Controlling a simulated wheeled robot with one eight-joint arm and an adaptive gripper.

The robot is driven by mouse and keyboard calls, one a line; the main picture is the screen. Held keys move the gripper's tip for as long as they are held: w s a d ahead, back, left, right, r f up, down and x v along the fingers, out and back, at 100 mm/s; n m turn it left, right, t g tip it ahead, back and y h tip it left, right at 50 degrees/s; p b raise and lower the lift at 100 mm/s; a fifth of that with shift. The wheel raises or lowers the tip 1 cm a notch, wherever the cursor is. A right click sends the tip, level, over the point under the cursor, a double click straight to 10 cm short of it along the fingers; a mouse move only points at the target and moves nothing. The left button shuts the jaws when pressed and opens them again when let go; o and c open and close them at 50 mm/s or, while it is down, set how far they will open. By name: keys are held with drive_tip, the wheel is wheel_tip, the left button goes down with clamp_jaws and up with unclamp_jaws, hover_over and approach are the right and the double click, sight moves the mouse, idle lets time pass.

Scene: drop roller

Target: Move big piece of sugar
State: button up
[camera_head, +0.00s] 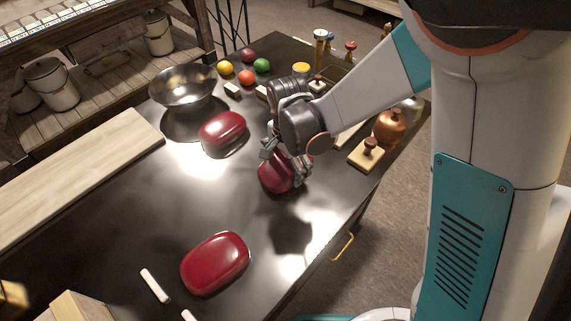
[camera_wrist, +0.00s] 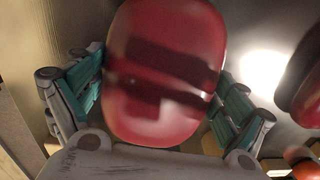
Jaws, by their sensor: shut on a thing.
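Three glossy dark red rounded blocks, which look like the big pieces of sugar, are on the dark metal table (camera_head: 110,225). One red piece (camera_head: 273,176) is between the fingers of my gripper (camera_head: 287,168), near the table's right side. In the wrist view that red piece (camera_wrist: 163,75) fills the middle, with the teal fingers of my gripper (camera_wrist: 155,100) shut on its two sides. A second red piece (camera_head: 222,131) lies to the left, below the bowl. A third red piece (camera_head: 215,263) lies at the front. I cannot tell whether the held piece touches the table.
A metal bowl (camera_head: 183,86) stands at the back left. Small coloured balls, including a yellow one (camera_head: 225,68), lie at the back. A wooden board (camera_head: 75,170) runs along the left. A copper jar (camera_head: 390,126) and a wooden stamp (camera_head: 367,153) stand at the right edge.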

sight(286, 167)
drive_tip(key=o, duration=1.5)
drive_tip(key=r, duration=1.2)
drive_tip(key=shift+s+d, duration=0.1)
drive_tip(key=shift+s, duration=0.1)
